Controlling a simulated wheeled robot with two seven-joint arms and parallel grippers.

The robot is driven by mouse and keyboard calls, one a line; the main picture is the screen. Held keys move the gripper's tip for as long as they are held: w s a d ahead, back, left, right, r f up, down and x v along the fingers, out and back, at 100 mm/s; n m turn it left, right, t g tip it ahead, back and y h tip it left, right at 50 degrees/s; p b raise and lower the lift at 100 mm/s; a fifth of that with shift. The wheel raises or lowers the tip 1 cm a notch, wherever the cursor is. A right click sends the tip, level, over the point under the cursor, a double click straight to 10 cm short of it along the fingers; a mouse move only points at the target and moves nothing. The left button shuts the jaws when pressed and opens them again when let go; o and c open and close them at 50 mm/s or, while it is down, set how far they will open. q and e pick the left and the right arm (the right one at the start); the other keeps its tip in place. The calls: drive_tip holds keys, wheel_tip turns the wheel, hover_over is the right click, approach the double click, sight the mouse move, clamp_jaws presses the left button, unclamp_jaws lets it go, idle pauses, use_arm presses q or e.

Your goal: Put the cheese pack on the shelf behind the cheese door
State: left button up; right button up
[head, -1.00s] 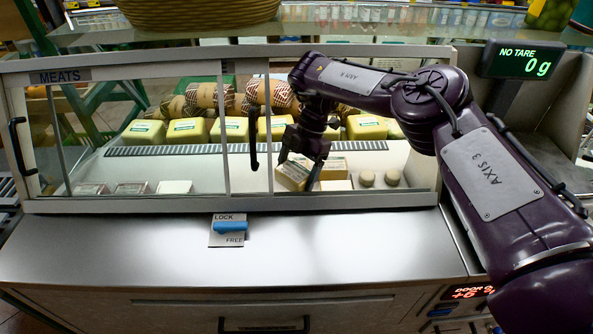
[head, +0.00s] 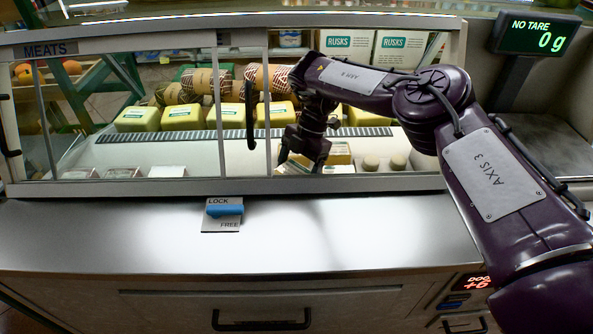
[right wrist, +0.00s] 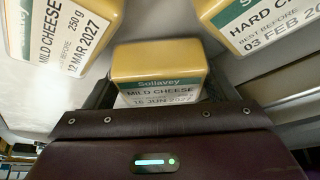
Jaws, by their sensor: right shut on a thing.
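My right gripper (head: 302,164) reaches through the open right side of the glass-fronted case and is shut on a yellow cheese pack (head: 291,169). In the right wrist view the held pack (right wrist: 158,66) sits between the fingers, its label reading Sollavey mild cheese, 16 Jun 2027. The pack is low, by the case floor (head: 235,158); I cannot tell whether it touches. The cheese door, with a black upright handle (head: 251,115), stands slid to the left behind the meats door frame (head: 218,110). My left gripper is not in view.
Other cheese packs flank the held one in the right wrist view, a mild cheese (right wrist: 62,35) and a hard cheese (right wrist: 255,25). A slotted vent (head: 160,136) crosses behind. A blue lock lever (head: 225,209) sits in front.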

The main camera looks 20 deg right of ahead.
drive_tip(key=shift+f, duration=0.5)
idle(0.4)
drive_tip(key=o, duration=1.2)
